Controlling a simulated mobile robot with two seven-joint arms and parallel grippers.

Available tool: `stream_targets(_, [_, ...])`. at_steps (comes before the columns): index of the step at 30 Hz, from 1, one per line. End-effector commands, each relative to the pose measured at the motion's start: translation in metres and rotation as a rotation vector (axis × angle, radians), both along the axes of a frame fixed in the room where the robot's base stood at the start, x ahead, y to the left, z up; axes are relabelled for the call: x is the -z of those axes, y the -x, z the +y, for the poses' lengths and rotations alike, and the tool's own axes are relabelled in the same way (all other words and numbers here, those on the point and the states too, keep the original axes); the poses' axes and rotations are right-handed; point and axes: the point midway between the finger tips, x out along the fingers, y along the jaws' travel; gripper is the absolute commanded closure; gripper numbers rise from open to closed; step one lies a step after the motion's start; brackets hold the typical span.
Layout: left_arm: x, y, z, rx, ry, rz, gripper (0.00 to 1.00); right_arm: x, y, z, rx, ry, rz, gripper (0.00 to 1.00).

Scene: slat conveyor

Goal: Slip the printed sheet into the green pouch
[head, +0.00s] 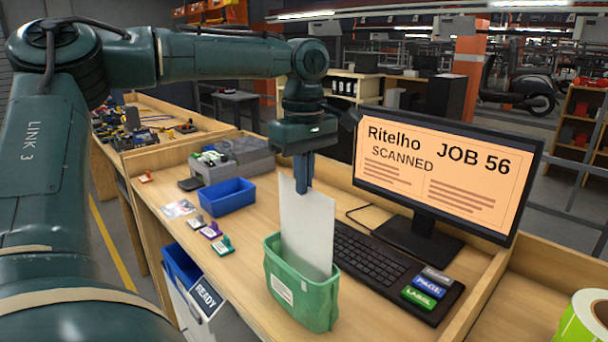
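The printed sheet (306,228) is a white upright sheet. Its lower part is down inside the mouth of the green pouch (302,298), and its upper part stands out above the rim. No print shows on the side facing me. The green pouch stands on the wooden desk and has a white label on its front. My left gripper (303,188) points down at the sheet's top edge with its fingers close together, and the sheet's top is between them. My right gripper is not in view.
A keyboard (372,258) lies right of the pouch, with a monitor (440,170) reading "JOB 56 SCANNED" behind it. A blue bin (227,197) and several stamps (210,230) sit to the left. A green-labelled roll (585,318) is at far right.

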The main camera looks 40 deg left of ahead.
Motion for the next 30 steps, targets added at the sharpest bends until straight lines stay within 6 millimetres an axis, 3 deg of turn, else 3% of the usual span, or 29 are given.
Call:
stream_targets(4, [0.0001,0.0000,0.0000,0.000,0.000,0.000,0.98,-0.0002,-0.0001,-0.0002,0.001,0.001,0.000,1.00])
stream_targets(13, [-0.0001,0.0000,-0.0001,0.000,0.000,0.000,0.74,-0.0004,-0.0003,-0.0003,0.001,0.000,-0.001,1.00])
stream_targets(30, [-0.0002,0.0000,-0.0001,0.001,0.000,0.000,0.74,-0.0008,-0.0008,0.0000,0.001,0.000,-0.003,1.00])
